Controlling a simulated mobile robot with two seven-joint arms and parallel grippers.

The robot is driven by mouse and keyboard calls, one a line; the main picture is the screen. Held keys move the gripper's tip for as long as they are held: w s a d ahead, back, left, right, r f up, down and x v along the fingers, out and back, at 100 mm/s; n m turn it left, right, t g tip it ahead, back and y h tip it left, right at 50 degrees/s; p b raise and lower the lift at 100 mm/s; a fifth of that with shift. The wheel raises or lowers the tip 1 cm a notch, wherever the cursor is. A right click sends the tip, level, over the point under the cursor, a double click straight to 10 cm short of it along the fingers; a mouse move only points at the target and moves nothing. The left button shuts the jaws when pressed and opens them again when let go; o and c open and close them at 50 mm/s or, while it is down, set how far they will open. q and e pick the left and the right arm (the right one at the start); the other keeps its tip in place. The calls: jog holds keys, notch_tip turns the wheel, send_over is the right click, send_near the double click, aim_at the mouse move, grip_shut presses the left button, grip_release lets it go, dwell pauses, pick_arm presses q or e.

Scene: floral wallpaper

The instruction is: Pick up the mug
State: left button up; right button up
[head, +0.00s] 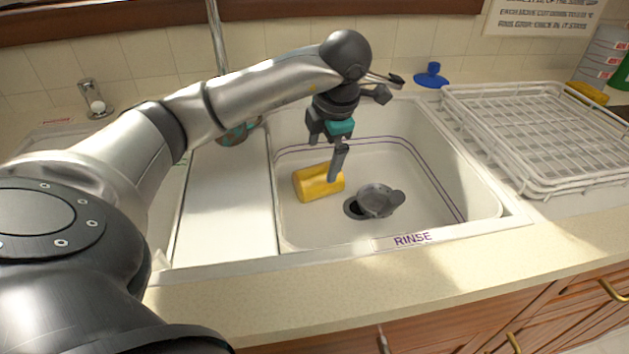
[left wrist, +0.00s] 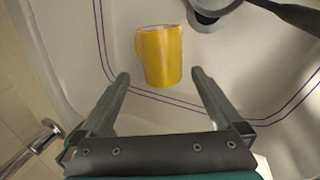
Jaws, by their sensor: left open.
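A yellow mug (head: 318,183) lies on its side on the floor of the white sink basin (head: 430,205). In the left wrist view the mug (left wrist: 160,56) shows ahead of the fingertips, roughly centred between them. My left gripper (head: 337,165) is above the basin, with a finger passing in front of the mug's right end in the head view. In the left wrist view the left gripper (left wrist: 158,78) is open, its two fingers apart with nothing between them. My right gripper is not in view.
A drain with a grey strainer (head: 376,200) is just right of the mug. The basin walls surround the mug.

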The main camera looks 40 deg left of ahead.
aim_at(319, 173)
pick_arm(q)
jog(key=shift+b+x, duration=0.4)
jog(key=shift+x, duration=1.1)
jog(key=shift+b+x, duration=0.45)
jog(key=shift+x, duration=0.45)
jog(key=shift+a+f+b, duration=0.1)
jog(key=shift+f+b, duration=0.25)
jog(key=shift+f, duration=0.4)
jog(key=shift+b+x, duration=0.35)
jog(key=shift+x, duration=0.65)
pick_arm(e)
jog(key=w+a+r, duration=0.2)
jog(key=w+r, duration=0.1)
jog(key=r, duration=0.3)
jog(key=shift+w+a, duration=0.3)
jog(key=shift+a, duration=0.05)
pick_arm(q)
jog(key=shift+w, duration=0.1)
jog(key=shift+c, duration=0.2)
jog(key=c, duration=1.3)
jog(key=shift+c, duration=1.1)
jog(key=shift+r, duration=0.1)
jog(key=shift+r, duration=0.1)
